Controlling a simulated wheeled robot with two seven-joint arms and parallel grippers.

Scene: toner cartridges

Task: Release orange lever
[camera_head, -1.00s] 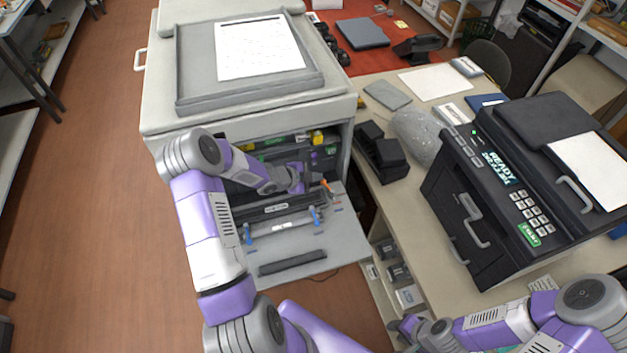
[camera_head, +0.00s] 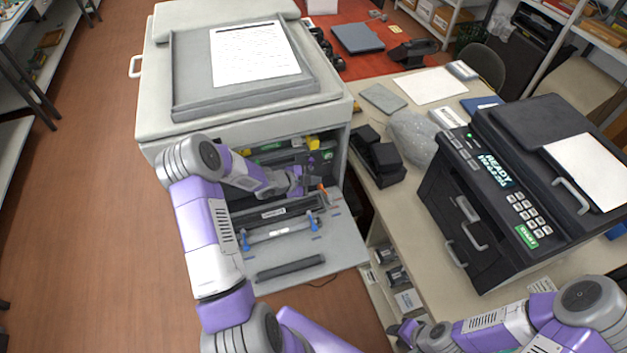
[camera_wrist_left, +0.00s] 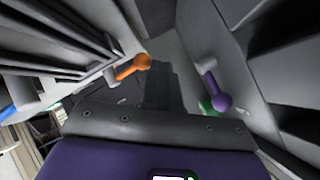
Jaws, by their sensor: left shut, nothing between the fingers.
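The orange lever (camera_head: 323,193) sits at the right side of the printer's open bay, close to my left gripper. In the left wrist view the orange lever (camera_wrist_left: 133,67) lies left of the dark fingers, on a grey pivot. My left gripper (camera_head: 298,182) reaches into the bay; it is shut and empty, with a small gap to the lever in the wrist view (camera_wrist_left: 160,88). A purple lever (camera_wrist_left: 218,100) with a round knob is on the right there, with a green part partly hidden behind the gripper. My right gripper (camera_head: 402,332) is low in the head view, its jaws unclear.
The large printer (camera_head: 160,130) has its front door (camera_head: 335,255) folded down, with blue levers (camera_head: 313,221) on the unit above it. A desk (camera_head: 390,215) stands right of it with a black device (camera_head: 500,190) on it. Bay walls stand close around my left gripper.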

